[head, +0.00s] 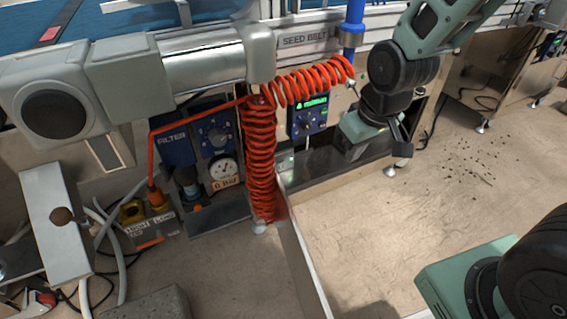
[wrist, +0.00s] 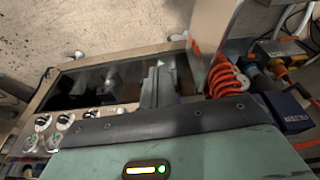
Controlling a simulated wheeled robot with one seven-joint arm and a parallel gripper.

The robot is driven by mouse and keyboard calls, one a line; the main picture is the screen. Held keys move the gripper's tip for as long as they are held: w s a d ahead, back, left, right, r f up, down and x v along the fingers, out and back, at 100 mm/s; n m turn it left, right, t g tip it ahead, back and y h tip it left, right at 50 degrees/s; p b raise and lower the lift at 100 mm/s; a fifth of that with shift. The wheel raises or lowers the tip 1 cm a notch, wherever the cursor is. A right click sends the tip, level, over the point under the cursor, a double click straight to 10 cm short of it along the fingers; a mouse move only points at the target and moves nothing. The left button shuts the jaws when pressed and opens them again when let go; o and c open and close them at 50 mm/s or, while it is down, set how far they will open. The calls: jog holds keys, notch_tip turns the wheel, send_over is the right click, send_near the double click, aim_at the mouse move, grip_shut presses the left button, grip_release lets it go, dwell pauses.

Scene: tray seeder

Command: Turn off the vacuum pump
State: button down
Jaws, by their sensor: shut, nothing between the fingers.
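No part in view is clearly labelled as the vacuum pump, so I cannot tell which one it is. A blue control box (head: 307,115) with a lit green display and a knob is on the machine front in the head view. My gripper (head: 357,142) is just right of this box, low in front of the machine; the gap between them is hard to judge. In the wrist view my gripper (wrist: 158,84) is shut and empty, over a dark recess. Its fingertips are hard to make out in the head view.
Coiled red hose (head: 261,160) hangs left of the control box. A pressure gauge (head: 225,170) and FILTER unit (head: 172,140) are beside it. A yellow box (head: 132,212) with cables is at lower left. Dials (wrist: 64,122) show in the wrist view.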

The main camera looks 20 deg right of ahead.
jog(key=w+d+f+n+t+h, duration=0.2)
jog(key=w+d+f+n+t, duration=0.15)
jog(key=w+f, duration=1)
jog(key=w+a+f+n+t+y, duration=0.1)
jog(key=w+a+f+n, duration=0.1)
jog(key=f+n, duration=0.4)
jog(key=w+a+f+n+t+y, duration=0.2)
jog(key=a+f+n, duration=0.3)
jog(key=n, duration=0.3)
jog(key=shift+w+f, duration=0.45)
jog(key=shift+w, duration=0.15)
jog(key=shift+a, duration=0.1)
